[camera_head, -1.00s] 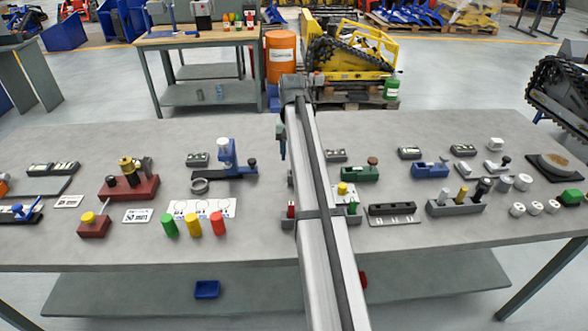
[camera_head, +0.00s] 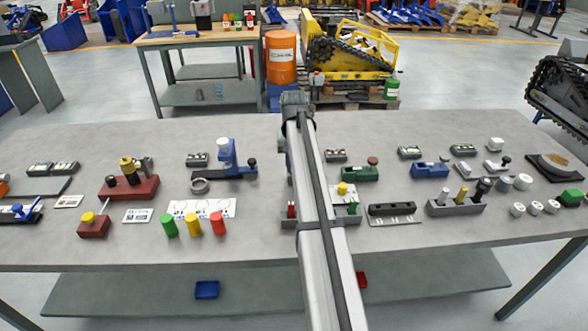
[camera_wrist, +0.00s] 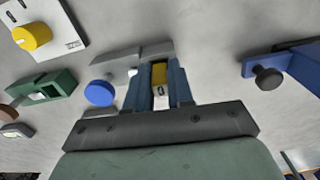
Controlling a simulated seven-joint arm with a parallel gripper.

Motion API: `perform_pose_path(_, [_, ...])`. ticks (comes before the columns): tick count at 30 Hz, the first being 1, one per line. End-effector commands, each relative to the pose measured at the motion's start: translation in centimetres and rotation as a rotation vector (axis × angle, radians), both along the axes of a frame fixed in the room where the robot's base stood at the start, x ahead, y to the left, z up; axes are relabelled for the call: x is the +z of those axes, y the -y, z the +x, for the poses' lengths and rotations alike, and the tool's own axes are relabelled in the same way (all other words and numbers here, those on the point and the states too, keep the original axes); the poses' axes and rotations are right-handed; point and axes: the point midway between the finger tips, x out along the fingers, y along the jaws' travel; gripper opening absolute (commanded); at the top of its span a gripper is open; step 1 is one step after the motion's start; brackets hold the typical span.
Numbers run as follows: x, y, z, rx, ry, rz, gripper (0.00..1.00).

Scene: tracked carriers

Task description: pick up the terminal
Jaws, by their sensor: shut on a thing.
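In the wrist view my gripper (camera_wrist: 159,68) has its two blue fingers on either side of a small yellow and white piece, which I take to be the terminal (camera_wrist: 160,77). A dark mark shows on its white lower part. The fingers are shut on it. A grey bar-like part (camera_wrist: 128,60) lies just beyond the fingertips; I cannot tell whether the terminal touches it. In the head view my arm hides the fingers and the terminal.
In the wrist view a blue disc (camera_wrist: 99,94) lies close left of the fingers. A green block (camera_wrist: 47,88) and a yellow knob (camera_wrist: 32,37) are farther left; a blue block (camera_wrist: 301,69) is right. The grey table (camera_head: 120,252) has a bare front strip.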

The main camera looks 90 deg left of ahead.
Motion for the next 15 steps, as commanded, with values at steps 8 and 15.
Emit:
perform_pose_path(8, [0.02,0.00,0.00,0.000,0.000,0.000,0.00])
perform_pose_path(15, [0.83,-0.05,0.00,0.000,0.000,0.001,0.00])
